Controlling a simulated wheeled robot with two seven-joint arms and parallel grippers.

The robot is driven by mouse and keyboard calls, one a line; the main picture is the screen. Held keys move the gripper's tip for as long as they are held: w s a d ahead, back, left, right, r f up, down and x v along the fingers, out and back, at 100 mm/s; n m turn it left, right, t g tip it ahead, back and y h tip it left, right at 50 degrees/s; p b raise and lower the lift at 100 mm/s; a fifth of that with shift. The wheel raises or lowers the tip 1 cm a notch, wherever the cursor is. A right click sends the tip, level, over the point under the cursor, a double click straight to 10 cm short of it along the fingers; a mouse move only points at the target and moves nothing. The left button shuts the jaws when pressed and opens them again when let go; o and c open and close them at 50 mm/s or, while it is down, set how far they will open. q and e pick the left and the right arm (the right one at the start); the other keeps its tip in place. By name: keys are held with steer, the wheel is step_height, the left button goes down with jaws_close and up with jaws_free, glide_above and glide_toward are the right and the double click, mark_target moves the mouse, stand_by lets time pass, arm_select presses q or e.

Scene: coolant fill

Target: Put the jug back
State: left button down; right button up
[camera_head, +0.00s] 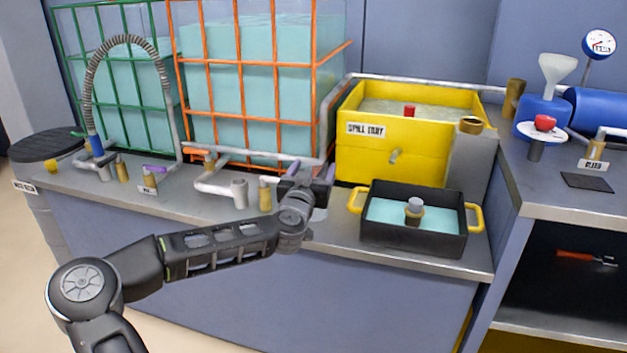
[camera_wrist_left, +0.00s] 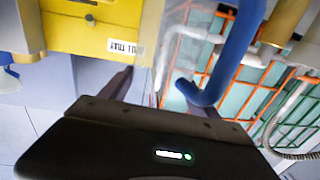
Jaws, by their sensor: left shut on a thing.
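My left gripper (camera_head: 310,176) is above the front of the grey bench, between the orange-framed tank and the black pan. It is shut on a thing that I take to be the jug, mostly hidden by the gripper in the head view. A small pale patch (camera_head: 320,214) shows just below the fingers. In the left wrist view a thick blue curved bar (camera_wrist_left: 238,55) shows close beyond the fingers; I cannot tell whether it is the jug's handle. My right gripper is not in view.
The yellow spill tray (camera_head: 385,160) stands behind right. The black pan (camera_head: 410,243) with yellow handles holds teal liquid near the front edge. Pipes (camera_head: 225,187) and a brass post (camera_head: 265,195) stand to the left. A blue can with funnel (camera_head: 541,112) is far right.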

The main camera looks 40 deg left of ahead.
arm_select(q)
steer(key=shift+f, duration=0.85)
steer(key=shift+c, duration=0.8)
jaws_free()
steer(key=shift+f, duration=0.1)
steer(key=p+v, duration=0.3)
steer(key=v, duration=0.9)
